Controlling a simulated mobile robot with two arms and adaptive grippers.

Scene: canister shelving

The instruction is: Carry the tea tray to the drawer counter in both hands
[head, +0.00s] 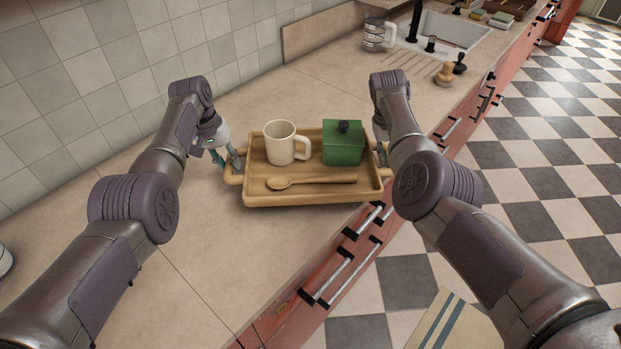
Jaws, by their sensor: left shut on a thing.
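The wooden tea tray (318,196) is level at the front edge of the counter, between my two arms. I cannot tell whether it rests on the top or is held just above it. On it stand a cream mug (281,143) and a green lidded box (343,145) with a dark knob, and a wooden spoon (310,181) lies along the near side. My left gripper (237,167) is shut on the tray's left handle. My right gripper (381,154) is at the tray's right end, mostly hidden by my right arm, so its grip is unclear.
The counter (215,235) is bare in front of and left of the tray. Red drawers (335,285) with bar handles run below its edge. Further back are a glass jar (378,36), a sink (447,32) and a wooden stamp-like item (445,74). Checkered floor lies to the right.

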